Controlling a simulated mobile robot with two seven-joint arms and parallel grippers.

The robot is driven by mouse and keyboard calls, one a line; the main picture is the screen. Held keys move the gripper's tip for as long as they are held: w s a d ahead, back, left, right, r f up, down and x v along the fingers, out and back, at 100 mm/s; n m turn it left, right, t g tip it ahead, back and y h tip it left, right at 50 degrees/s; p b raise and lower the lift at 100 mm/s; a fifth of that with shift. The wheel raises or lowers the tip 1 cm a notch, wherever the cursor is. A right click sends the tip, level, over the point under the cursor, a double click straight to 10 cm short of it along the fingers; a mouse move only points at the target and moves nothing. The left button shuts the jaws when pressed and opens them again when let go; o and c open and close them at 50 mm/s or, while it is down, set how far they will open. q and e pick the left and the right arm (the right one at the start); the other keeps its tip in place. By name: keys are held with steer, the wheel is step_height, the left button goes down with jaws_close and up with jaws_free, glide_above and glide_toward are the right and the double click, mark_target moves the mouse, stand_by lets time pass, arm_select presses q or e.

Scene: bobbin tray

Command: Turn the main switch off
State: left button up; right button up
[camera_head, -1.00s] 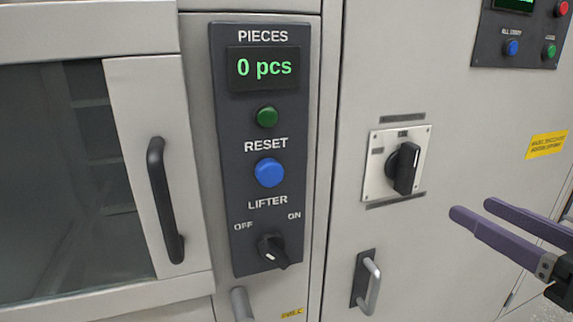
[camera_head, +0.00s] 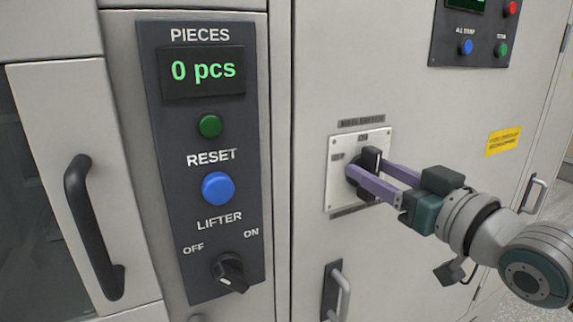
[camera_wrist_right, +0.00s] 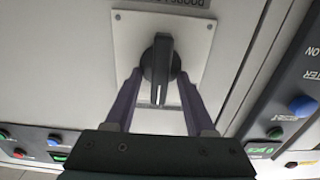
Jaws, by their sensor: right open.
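The main switch is a black rotary knob (camera_head: 371,160) on a light square plate (camera_head: 340,196) on the grey cabinet door. It also shows in the right wrist view as a black knob (camera_wrist_right: 159,68) with a white line, on its plate (camera_wrist_right: 126,32). My right gripper (camera_head: 371,176) is open, with its two purple fingers reaching to the knob. In the right wrist view the fingertips (camera_wrist_right: 160,79) stand on either side of the knob, with small gaps showing. Part of the knob is hidden by the fingers in the head view. My left gripper is not in view.
To the left is a dark panel (camera_head: 160,130) with a "0 pcs" display, green and blue buttons and a lifter knob (camera_head: 230,270). A door handle (camera_head: 336,290) is below the switch. Another button panel (camera_head: 440,50) is at upper right.

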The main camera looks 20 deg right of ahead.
steer(key=shift+w, duration=0.1)
jaws_close()
stand_by(0.4)
